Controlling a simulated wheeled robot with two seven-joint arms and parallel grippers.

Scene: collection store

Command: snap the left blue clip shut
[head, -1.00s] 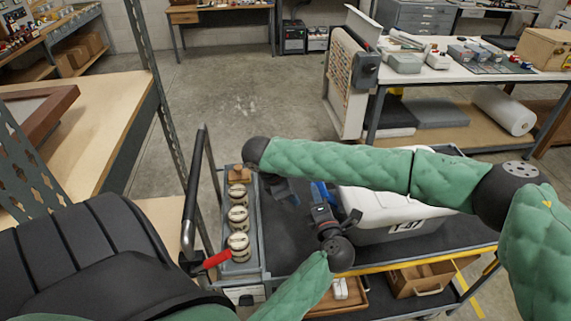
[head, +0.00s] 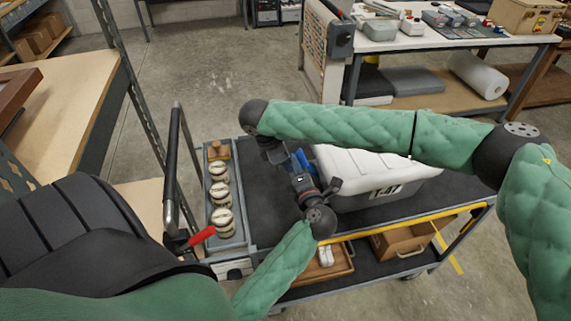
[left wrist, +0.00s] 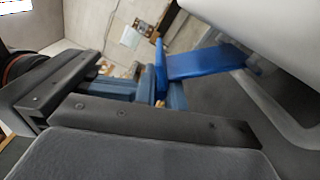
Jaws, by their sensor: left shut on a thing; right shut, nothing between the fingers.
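The white-lidded grey bin (head: 375,165), labelled T-47, sits on the cart. A blue clip (head: 302,158) is at its left end, partly hidden by my grippers. In the left wrist view the bright blue clip lever (left wrist: 208,62) stands out from the bin's side. My left gripper (head: 297,172) is at the clip; its dark fingers (left wrist: 140,90) are shut on blue material beside the lever. The exact contact is hard to see. My right gripper (head: 274,153) is shut and empty, just left of the clip, its arm crossing in front of the lid.
A grey tray (head: 237,240) with several round banded objects and a wooden piece stands on the cart's left side by the black handle (head: 172,160). The lower shelf holds a wooden tray (head: 335,273) and a cardboard box (head: 405,240). A worktable (head: 470,50) stands behind.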

